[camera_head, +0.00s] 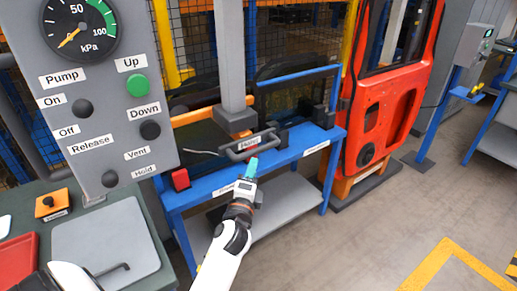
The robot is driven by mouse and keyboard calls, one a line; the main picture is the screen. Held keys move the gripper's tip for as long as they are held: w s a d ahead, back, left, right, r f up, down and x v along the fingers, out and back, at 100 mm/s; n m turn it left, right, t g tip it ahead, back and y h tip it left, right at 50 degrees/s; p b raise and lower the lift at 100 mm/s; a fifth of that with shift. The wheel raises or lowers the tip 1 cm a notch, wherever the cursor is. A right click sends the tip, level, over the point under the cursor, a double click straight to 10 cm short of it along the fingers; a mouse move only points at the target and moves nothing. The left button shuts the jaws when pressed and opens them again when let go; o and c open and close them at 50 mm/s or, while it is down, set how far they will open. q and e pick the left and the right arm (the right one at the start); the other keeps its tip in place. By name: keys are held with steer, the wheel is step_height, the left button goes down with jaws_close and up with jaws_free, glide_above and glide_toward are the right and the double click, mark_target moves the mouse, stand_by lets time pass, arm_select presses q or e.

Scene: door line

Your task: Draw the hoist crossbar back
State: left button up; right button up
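The crossbar (263,145) is a dark grey handle-like bar with a small white label, at the blue bench's back part near the middle of the view. It lies just below the foot of a grey vertical post. A small gap seems to lie between the fingertips and the bar, but depth is hard to judge. The fingertips look close together; I cannot tell whether they are open.
A grey control panel (110,150) with a gauge, buttons and knobs fills the left. The blue bench (290,151) carries a red block (180,179). A red door panel (395,90) stands to the right. Open floor (370,225) lies at lower right.

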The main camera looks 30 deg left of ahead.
mark_target(257, 153)
arm_select(q)
steer(key=p+x, duration=0.1)
steer(key=x, duration=0.8)
steer(key=shift+f, duration=0.1)
jaws_close()
